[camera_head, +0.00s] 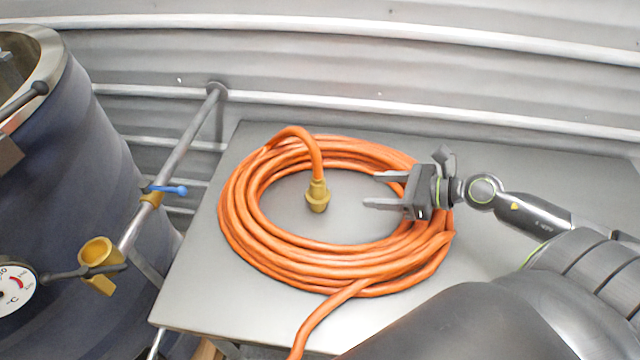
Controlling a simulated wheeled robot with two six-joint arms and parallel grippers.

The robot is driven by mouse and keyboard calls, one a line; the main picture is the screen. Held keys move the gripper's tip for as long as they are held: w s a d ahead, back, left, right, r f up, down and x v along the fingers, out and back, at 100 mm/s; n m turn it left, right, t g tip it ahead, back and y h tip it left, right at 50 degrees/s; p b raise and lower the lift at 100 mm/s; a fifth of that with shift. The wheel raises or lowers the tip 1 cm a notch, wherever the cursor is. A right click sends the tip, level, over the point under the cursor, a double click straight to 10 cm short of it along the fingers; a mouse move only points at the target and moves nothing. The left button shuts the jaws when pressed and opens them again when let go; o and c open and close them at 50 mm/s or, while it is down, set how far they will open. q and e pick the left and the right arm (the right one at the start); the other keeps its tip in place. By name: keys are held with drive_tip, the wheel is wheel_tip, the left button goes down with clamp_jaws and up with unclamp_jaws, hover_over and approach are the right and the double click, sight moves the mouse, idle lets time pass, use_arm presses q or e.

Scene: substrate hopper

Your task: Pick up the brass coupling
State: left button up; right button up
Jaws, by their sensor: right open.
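The brass coupling (318,196) is a small yellow-gold fitting on the end of an orange hose (247,225). It hangs or rests inside the ring of the coiled hose, with the hose end arching up behind it. My right gripper (370,189) comes in from the right over the coil. Its two fingers are apart, point left toward the coupling and hold nothing. A gap shows between the fingertips and the coupling. My left gripper is not in view.
The coil lies on a grey metal table (190,300). A dark blue tank (85,190) stands at the left, with a pipe (178,150), a blue-handled valve (168,190), a brass funnel-like outlet (98,255) and a dial gauge (14,288). A corrugated metal wall (330,65) is behind.

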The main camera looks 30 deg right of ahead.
sight(312, 186)
drive_tip(key=p+x, duration=0.3)
drive_tip(key=x, duration=0.7)
drive_tip(key=shift+w+a, duration=0.15)
drive_tip(key=shift+a, duration=0.1)
drive_tip(key=shift+w+a+f+p, duration=0.25)
drive_tip(key=shift+w+a+p, duration=0.05)
drive_tip(key=shift+w, duration=0.1)
drive_tip(key=shift+w+a+p, duration=0.3)
drive_tip(key=shift+w+p, duration=0.05)
drive_tip(key=shift+p, duration=0.1)
drive_tip(key=p+x, duration=0.1)
drive_tip(key=x, duration=0.2)
drive_tip(key=shift+w+f, duration=0.1)
drive_tip(key=shift+w, duration=0.05)
drive_tip(key=shift+w+a+f+p, duration=0.3)
drive_tip(key=shift+w+a+p, duration=0.05)
drive_tip(key=shift+w, duration=0.05)
drive_tip(key=c, duration=1.1)
